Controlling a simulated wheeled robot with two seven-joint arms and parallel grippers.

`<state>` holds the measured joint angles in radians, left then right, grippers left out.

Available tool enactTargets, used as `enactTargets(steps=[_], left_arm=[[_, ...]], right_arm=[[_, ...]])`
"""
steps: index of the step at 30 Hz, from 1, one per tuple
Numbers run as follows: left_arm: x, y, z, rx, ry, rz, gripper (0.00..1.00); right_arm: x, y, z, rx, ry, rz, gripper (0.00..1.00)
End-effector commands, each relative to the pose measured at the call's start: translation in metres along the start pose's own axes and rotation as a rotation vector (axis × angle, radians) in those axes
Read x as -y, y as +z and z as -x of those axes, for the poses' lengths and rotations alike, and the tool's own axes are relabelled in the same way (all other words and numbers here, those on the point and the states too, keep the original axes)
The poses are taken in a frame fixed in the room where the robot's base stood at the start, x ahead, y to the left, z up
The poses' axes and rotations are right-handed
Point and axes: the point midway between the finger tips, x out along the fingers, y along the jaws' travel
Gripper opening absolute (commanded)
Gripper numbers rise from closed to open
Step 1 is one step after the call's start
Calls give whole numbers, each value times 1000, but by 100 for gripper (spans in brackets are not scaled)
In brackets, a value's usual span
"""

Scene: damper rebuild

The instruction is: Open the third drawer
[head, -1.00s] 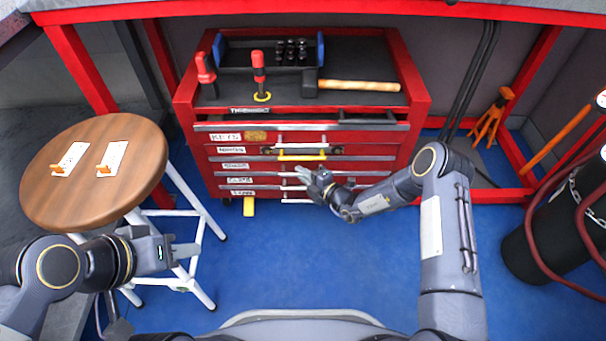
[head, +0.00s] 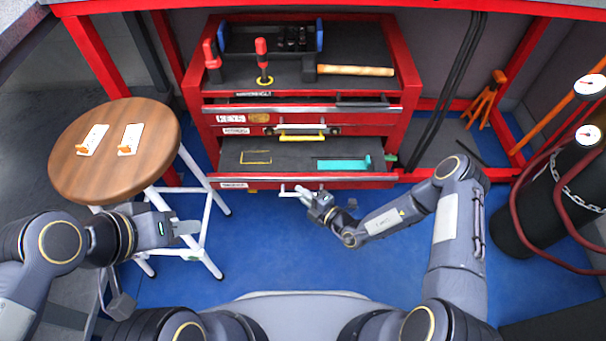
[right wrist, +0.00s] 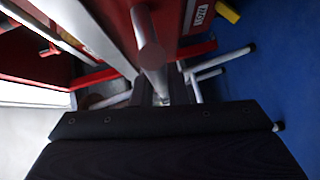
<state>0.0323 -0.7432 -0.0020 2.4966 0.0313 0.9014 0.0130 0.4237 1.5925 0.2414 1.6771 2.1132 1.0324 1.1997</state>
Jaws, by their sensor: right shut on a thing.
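A red tool cabinet (head: 405,110) stands ahead in the head view. Its third drawer (head: 225,183) from the top is pulled out, showing a dark interior with a teal item (head: 345,163) and a yellow-outlined rectangle (head: 257,157). My right gripper (head: 312,194) is shut on this drawer's pale bar handle (head: 290,191), in front of the drawer face. In the right wrist view, the handle (right wrist: 148,35) runs down between the fingers, partly hidden. My left gripper (head: 178,228) is away from the cabinet, near the stool; its jaw opening is unclear.
A round wooden stool (head: 115,165) with two white tags stands left. A hammer (head: 355,70), red-handled tools and a black tray lie on the cabinet top. A dark cylinder (head: 545,225) with red hoses stands right. Blue floor in front is clear.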

Motion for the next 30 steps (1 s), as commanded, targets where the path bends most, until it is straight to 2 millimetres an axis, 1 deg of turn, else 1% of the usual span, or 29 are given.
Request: enactTargets(steps=[1,3,9,15,24,25,30], left_arm=[[-4,-4,8,0,0,0,36],[-6,-6,12,0,0,0,36],[-9,-10,19,0,0,0,36],[-10,-10,21,0,0,0,36],[-9,-10,20,0,0,0,36],[-9,-10,20,0,0,0,36],[-9,-10,20,0,0,0,36]], right_arm=[[-2,-9,10,2,-1,-7,0],[1,-18,19,2,0,-6,0],[8,-37,38,2,1,-1,0],[12,-43,44,2,2,2,0],[13,-43,45,2,2,3,0],[12,-43,45,2,2,3,15],[12,-43,44,2,1,3,35]])
